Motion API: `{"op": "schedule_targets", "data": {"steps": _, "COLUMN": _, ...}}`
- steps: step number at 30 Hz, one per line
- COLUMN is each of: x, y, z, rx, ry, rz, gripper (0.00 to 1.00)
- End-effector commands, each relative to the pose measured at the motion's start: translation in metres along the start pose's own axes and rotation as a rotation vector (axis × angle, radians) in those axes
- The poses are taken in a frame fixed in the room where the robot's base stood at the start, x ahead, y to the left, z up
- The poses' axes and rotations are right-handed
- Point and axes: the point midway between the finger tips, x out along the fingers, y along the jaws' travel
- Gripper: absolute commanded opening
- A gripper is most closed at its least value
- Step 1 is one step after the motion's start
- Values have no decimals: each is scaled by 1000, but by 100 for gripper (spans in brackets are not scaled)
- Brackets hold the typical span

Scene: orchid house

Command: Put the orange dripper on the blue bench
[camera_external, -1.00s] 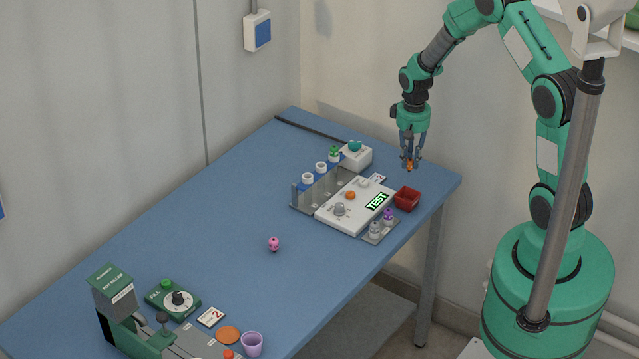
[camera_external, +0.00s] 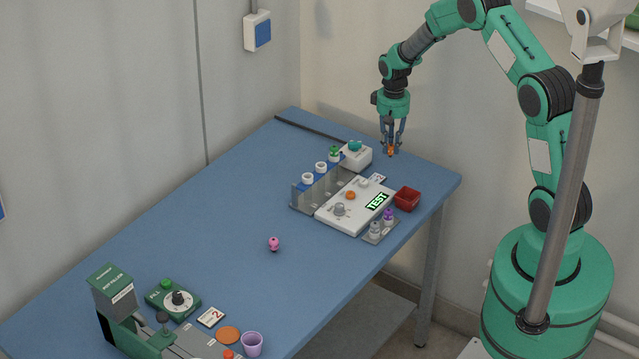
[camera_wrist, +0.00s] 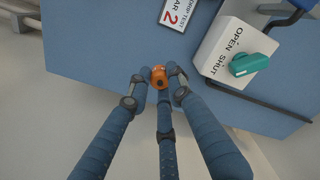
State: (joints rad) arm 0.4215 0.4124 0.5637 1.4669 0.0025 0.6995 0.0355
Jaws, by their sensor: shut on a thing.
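My gripper (camera_external: 391,150) is shut on the orange dripper (camera_external: 390,151) and holds it in the air near the far right corner of the blue bench (camera_external: 215,240). In the wrist view the orange dripper (camera_wrist: 159,77) sits between my blue fingertips, with the blue bench (camera_wrist: 95,60) beneath. The small gap between dripper and bench top is hard to judge. The dripper's lower end is partly hidden by the fingers.
Near my gripper stand a white valve box (camera_external: 356,157) with a teal handle, a red tray (camera_external: 407,199) and a white test board (camera_external: 340,218). A pink dripper (camera_external: 274,243) stands mid-bench. Around it the bench is clear. A green machine (camera_external: 115,300) stands at the near end.

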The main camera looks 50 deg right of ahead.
Motion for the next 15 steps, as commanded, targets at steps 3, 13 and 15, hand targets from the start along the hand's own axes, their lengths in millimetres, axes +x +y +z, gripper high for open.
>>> {"op": "schedule_targets", "data": {"steps": 3, "x": 0, "y": 0, "z": -2, "rx": 0, "ry": 0, "rz": 0, "gripper": 6}}
{"op": "schedule_targets", "data": {"steps": 13, "x": 28, "y": 0, "z": -9, "rx": 0, "ry": 0, "rz": 0, "gripper": 6}}
{"op": "schedule_targets", "data": {"steps": 15, "x": 33, "y": 0, "z": -9, "rx": 0, "ry": 0, "rz": 0, "gripper": 6}}
